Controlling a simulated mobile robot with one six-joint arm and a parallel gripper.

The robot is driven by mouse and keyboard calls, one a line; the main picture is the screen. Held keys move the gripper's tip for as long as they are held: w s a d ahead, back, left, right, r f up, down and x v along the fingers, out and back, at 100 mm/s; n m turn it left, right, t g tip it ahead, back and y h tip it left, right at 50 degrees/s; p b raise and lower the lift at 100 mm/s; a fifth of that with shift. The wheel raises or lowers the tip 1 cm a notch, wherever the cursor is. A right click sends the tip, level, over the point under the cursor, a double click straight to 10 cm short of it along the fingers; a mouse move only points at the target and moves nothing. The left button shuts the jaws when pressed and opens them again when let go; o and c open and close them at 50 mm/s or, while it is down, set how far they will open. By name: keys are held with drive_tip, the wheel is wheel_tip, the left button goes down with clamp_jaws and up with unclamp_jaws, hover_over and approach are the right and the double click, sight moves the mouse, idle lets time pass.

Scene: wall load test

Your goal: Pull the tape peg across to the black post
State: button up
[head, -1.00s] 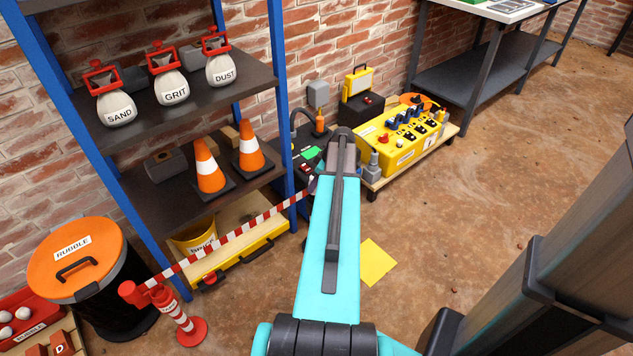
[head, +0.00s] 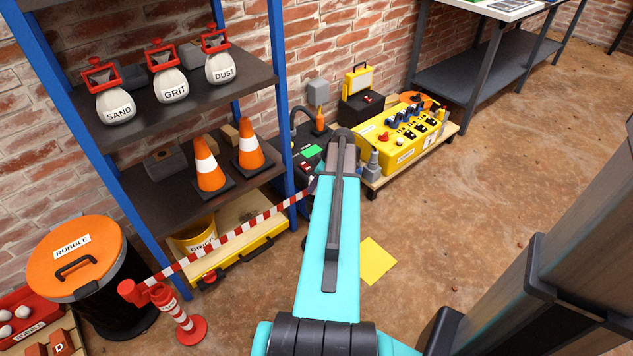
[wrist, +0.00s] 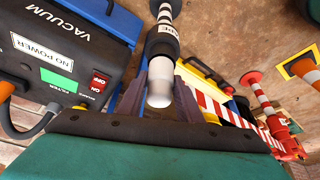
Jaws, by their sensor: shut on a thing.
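My gripper (wrist: 167,100) is shut on the pale, round-ended tape peg (wrist: 160,88) in the wrist view. The black post (wrist: 163,42), with a label partly reading "PE" and black and white bands on its shaft, is directly beyond the peg and in line with it. I cannot tell whether the peg touches or sits in the post. The red-and-white tape (head: 235,232) stretches from the red post (head: 178,315) up to my gripper; it also shows in the wrist view (wrist: 213,107). In the head view my arm hides the gripper, peg and black post.
A blue-framed shelf (head: 190,100) with sacks and two cones stands left, an orange-lidded rubble bin (head: 75,258) beside it. The black vacuum (wrist: 75,65) is close left of my gripper. A yellow console (head: 400,145) stands behind right. Floor on the right is clear.

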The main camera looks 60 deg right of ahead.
idle(0.3)
drive_tip(key=o, duration=1.7)
drive_tip(key=shift+w, duration=0.1)
drive_tip(key=shift+r+p, duration=2)
drive_tip(key=shift+r, duration=1.5)
drive_tip(key=shift+w, duration=0.1)
